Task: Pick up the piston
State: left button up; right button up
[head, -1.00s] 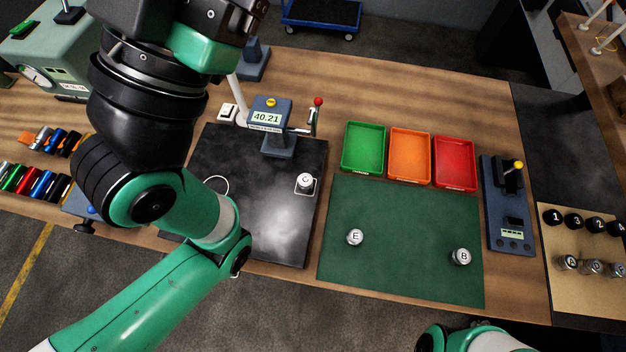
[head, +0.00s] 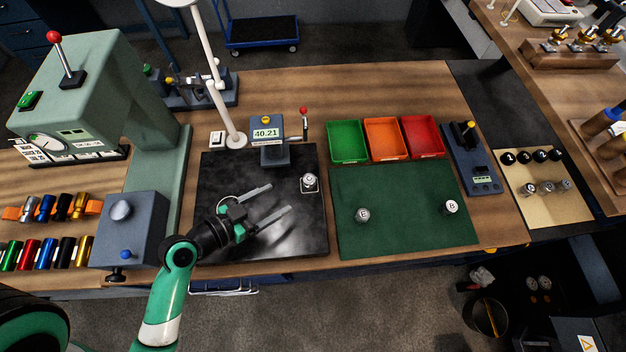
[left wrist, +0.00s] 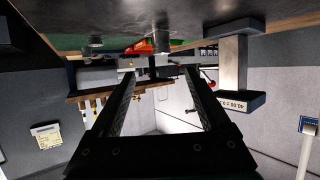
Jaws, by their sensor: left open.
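Several small silver pistons with lettered tops are in the head view. Piston C (head: 309,181) stands upright on the right part of the black plate (head: 225,165). Piston E (head: 363,215) and piston B (head: 451,207) stand on the green mat (head: 405,235). My left gripper (head: 278,199) is open and empty over the plate, its fingers pointing right toward piston C but apart from it. In the left wrist view, my two fingers (left wrist: 160,72) are spread with nothing between them. A grey piston (left wrist: 96,41) shows left of them there; its letter cannot be read.
A gauge reading 40.21 (head: 266,133) with a red-knobbed lever stands behind the plate. Green (head: 346,141), orange (head: 385,139) and red (head: 423,137) trays lie behind the mat. A tan board (head: 545,205) at right holds more pistons. A green press (head: 95,100) stands left.

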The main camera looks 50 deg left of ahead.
aim_at(308, 180)
pick_arm(q)
jog(key=x, duration=1.1)
jog(key=shift+w+a, duration=0.1)
jog(key=shift+w, duration=0.3)
grip_shut()
